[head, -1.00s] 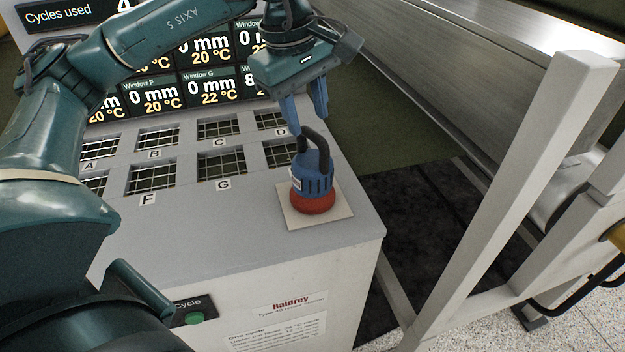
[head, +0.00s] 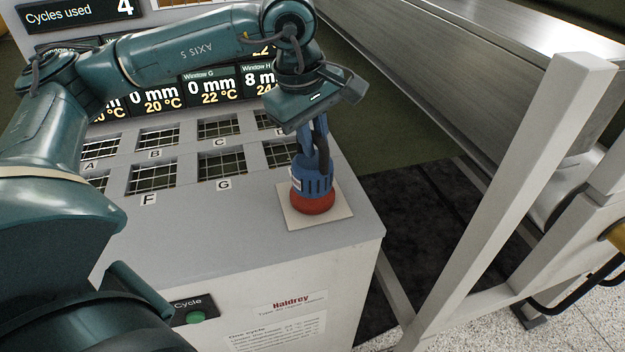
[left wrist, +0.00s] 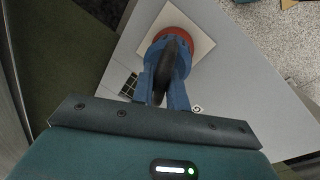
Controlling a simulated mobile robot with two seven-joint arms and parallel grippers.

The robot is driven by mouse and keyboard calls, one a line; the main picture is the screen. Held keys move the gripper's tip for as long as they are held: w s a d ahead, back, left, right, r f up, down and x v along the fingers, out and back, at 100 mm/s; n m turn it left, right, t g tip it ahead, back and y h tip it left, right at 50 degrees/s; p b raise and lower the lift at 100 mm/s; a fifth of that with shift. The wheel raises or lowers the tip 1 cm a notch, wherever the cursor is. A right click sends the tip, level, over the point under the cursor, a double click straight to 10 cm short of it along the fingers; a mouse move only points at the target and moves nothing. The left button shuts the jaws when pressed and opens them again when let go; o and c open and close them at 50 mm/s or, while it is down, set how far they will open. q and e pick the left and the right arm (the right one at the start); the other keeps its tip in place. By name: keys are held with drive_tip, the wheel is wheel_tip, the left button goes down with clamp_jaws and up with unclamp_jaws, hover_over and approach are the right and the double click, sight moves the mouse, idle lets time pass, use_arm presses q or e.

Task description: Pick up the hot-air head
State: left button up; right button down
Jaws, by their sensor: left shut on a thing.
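The hot-air head (head: 312,184) is a blue body with a red base and a dark loop handle on top. It stands upright on a pale square pad (head: 342,212) at the right end of the grey bench top. My left gripper (head: 316,146) comes down from above and is shut on the handle. In the left wrist view the blue fingers (left wrist: 165,95) close around the dark handle, and the head's red base (left wrist: 176,38) rests over the pad. My right gripper is not in view.
Gridded windows with letter labels (head: 222,165) lie left of the head. Behind them stand temperature displays (head: 212,88). A green cycle button (head: 195,318) is on the bench front. A pale frame post (head: 510,190) and metal rails stand to the right.

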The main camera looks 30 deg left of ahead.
use_arm(q)
clamp_jaws()
idle(0.8)
